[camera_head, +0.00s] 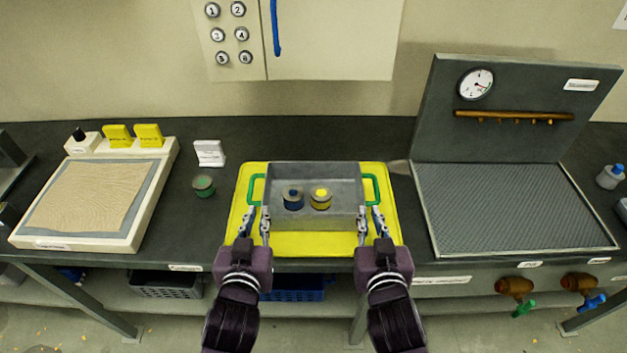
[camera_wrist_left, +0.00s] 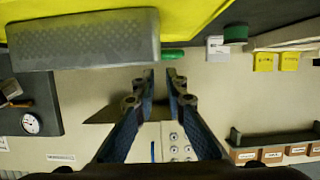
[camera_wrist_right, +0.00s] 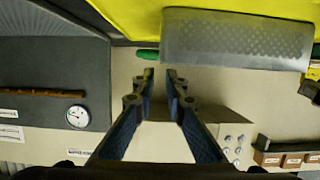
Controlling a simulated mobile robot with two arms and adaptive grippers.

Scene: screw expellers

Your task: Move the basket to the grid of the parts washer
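The basket (camera_head: 315,216) is a grey metal box with a green handle at each end, standing on a yellow tray (camera_head: 312,245). The left handle (camera_head: 256,189) and right handle (camera_head: 372,189) are free. My left gripper (camera_head: 259,211) is open and empty just in front of the left handle. My right gripper (camera_head: 369,211) is open and empty just in front of the right handle. The green handles show beyond the fingertips in both wrist views. The parts washer's grid (camera_head: 515,205) lies at the right.
The washer's upright back panel (camera_head: 560,115) carries a gauge (camera_head: 476,84) and a brown pipe (camera_head: 514,116). A white-framed board (camera_head: 144,205) lies further left. The counter between tray and grid is clear.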

